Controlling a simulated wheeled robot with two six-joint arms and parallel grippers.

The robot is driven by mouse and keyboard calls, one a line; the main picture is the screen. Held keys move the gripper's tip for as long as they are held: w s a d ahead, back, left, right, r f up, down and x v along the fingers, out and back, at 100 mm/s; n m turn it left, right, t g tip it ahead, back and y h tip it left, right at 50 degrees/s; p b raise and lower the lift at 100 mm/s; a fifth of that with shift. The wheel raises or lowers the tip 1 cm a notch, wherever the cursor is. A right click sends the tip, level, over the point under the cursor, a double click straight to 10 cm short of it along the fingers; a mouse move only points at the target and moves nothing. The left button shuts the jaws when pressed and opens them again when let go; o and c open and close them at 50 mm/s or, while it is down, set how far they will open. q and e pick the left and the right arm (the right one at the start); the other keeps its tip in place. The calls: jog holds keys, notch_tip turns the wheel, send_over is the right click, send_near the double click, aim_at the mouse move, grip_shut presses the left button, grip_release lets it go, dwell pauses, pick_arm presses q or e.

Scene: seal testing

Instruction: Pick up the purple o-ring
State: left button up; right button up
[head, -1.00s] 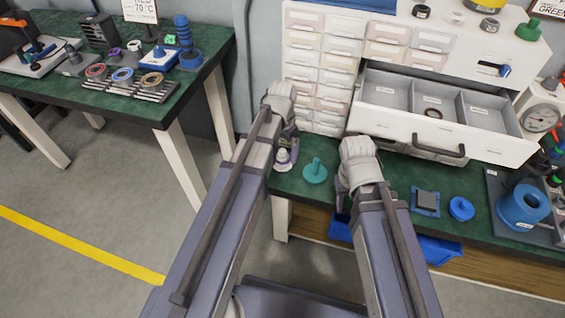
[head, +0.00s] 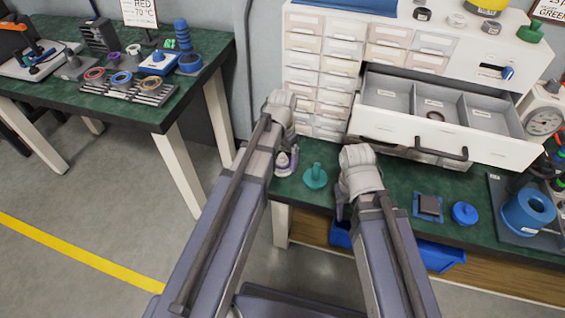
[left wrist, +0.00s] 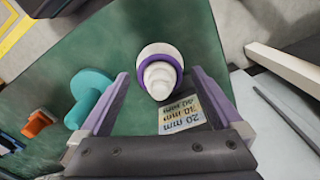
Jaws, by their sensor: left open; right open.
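The purple o-ring (left wrist: 162,52) sits around a stepped white cone (left wrist: 159,78) on the green bench top, in the left wrist view. In the head view the cone with the purple ring (head: 285,161) stands near the bench's left end, partly hidden by my left gripper (head: 287,147). My left gripper is open, its two fingers spread on either side of the cone in the left wrist view, with nothing held. My right gripper (head: 344,203) is open and empty, low over the bench to the right of a teal peg on a disc (head: 315,178).
The teal part (left wrist: 90,95) is close to my left gripper's left finger. A size label (left wrist: 182,114) lies beside the cone. An open drawer (head: 440,135) juts out over the bench. A second green bench (head: 130,105) at left carries rings and tools.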

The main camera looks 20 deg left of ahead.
pick_arm(q)
jog(key=c, duration=1.5)
jog(key=shift+r, duration=0.1)
notch_tip(320, 180, up, 17)
jog(key=p, duration=1.7)
jog(key=shift+r, duration=0.15)
